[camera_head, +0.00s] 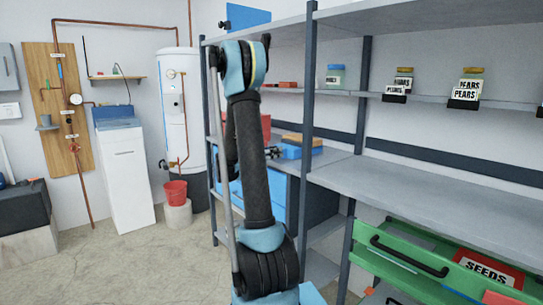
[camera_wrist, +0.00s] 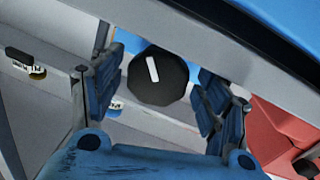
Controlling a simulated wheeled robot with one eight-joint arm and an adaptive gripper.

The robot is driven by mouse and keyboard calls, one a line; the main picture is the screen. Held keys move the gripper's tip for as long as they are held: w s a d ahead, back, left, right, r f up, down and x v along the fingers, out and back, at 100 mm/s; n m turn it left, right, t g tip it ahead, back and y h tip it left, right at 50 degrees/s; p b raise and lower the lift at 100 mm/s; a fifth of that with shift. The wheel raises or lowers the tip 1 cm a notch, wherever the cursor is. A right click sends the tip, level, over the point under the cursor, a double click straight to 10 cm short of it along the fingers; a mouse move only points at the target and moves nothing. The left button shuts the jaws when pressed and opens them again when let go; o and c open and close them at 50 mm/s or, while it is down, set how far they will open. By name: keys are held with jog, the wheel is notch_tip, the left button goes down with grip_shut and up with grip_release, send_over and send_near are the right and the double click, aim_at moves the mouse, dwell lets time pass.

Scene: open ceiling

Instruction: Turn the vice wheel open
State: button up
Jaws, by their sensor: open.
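In the wrist view, a black, many-sided round wheel (camera_wrist: 158,82) with one white line on its face sits below a grey edge. It is the only wheel-like thing that I see there, and I cannot tell for sure that it is the vice's. My gripper (camera_wrist: 161,66) is open, with one blue finger on each side of the wheel. Gaps show between the fingers and the wheel, and I see no contact. In the head view, my arm hides much of the bench and the wheel cannot be made out.
A red object (camera_wrist: 285,135) lies close to the right finger in the wrist view. A blue box (camera_head: 300,150) stands on the grey bench behind my arm. A shelf post (camera_head: 308,90) rises just right of the arm. A green drawer (camera_head: 415,255) sits lower right.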

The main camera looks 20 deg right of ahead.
jog(key=shift+a, duration=0.1)
jog(key=v, duration=1.2)
jog(key=shift+f, duration=0.1)
